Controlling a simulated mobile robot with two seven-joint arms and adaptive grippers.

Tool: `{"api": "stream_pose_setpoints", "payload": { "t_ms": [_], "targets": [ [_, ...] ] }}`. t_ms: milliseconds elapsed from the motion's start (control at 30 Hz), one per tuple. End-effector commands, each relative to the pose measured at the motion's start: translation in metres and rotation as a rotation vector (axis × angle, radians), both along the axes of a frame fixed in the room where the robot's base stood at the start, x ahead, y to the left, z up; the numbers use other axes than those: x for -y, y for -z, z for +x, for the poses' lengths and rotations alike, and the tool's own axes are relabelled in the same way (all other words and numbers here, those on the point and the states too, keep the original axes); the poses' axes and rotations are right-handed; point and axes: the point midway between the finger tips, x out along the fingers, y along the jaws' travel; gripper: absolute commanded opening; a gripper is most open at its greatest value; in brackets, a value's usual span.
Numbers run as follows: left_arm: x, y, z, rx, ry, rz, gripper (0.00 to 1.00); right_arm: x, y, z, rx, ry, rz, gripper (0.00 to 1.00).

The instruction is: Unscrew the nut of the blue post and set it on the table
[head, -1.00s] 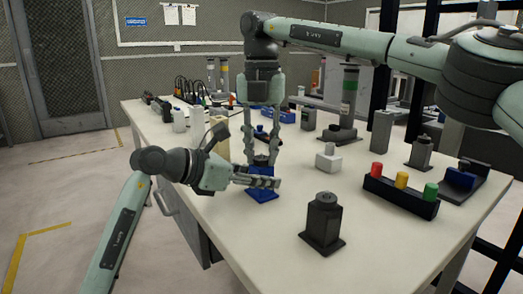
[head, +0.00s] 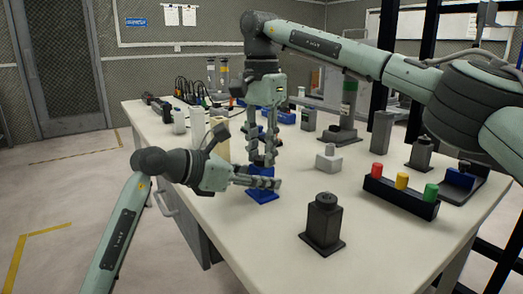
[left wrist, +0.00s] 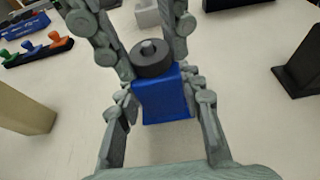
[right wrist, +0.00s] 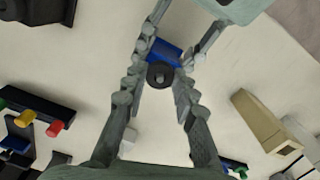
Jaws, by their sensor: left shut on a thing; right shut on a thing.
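The blue post (head: 263,198) stands upright on its blue base near the table's left edge. A dark round nut (left wrist: 153,68) sits on top of it, with a grey threaded stud through its middle; the nut also shows in the right wrist view (right wrist: 160,69). My left gripper (head: 266,183) comes in from the left and is shut on the blue post's body (left wrist: 164,98), below the nut. My right gripper (head: 263,162) points straight down from above and is shut on the nut, one finger on each side. Its fingers partly hide the nut in the head view.
A black post (head: 323,222) stands in front, to the right. A white block (head: 328,160) and a box with red, yellow and green buttons (head: 400,194) lie farther right. Cream blocks (head: 219,140) stand behind my left gripper.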

Motion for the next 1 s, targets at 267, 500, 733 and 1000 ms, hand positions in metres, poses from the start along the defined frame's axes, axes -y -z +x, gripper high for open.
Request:
{"api": "stream_pose_setpoints", "payload": {
  "t_ms": [267, 500, 733, 1000],
  "targets": [
    [0.0000, 0.0003, 0.0000, -0.001, 0.000, 0.001, 0.00, 0.0002, -0.0002, 0.0002, 0.001, -0.721, -0.001, 0.00],
    [-0.0001, 0.0003, -0.0001, -0.001, 0.000, 0.001, 0.00, 0.0004, -0.0005, 0.0003, 0.000, -1.181, 0.000, 0.00],
    [-0.0001, 0.0002, 0.0000, -0.001, 0.000, 0.001, 0.00, 0.0005, -0.0006, 0.0004, 0.000, -1.275, -0.001, 0.00],
    [-0.0002, 0.0003, 0.0000, -0.001, 0.000, 0.001, 0.00, 0.0005, -0.0007, 0.0005, 0.000, -1.272, -0.001, 0.38]
  ]
}}
